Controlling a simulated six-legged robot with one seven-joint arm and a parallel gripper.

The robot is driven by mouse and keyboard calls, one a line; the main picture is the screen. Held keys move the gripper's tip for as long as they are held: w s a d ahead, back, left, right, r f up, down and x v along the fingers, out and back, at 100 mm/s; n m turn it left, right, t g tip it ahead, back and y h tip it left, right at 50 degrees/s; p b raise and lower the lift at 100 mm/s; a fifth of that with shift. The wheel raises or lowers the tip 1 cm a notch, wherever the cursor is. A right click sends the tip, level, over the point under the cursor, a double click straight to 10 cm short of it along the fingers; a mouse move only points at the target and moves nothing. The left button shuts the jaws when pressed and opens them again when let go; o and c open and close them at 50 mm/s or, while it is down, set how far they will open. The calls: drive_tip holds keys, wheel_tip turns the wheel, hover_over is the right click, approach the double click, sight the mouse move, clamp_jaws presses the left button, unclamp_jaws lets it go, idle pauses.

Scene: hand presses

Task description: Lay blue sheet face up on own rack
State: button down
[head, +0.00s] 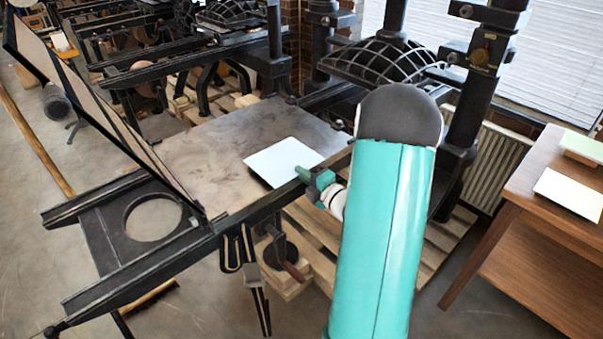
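A pale, faintly blue sheet (280,160) lies flat, or nearly so, over the metal bed (205,160) of the nearest press. Its plain upper side faces up; I cannot tell whether it touches the bed. My green gripper (304,174) is at the right front edge of this sheet, with a fingertip overlapping the edge. The gap between the fingers is too small to judge. On the wooden table at the right, a pale green sheet (584,144) lies on a low wooden stand (581,159). A white sheet (570,192) lies nearer.
The press's hinged frame (90,105) stands raised at the left. Its dark ribbed head (385,65) and columns stand behind my arm. The wooden table (545,235) is at the right. Pallets (425,245) lie beneath the press. Another press stands behind at the upper left.

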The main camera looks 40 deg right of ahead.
drive_tip(key=shift+r, duration=1.55)
drive_tip(key=shift+s, duration=0.1)
drive_tip(key=s+r, duration=0.3)
drive_tip(key=s, duration=0.3)
drive_tip(key=shift+s, duration=0.4)
drive_tip(key=shift+s, duration=0.1)
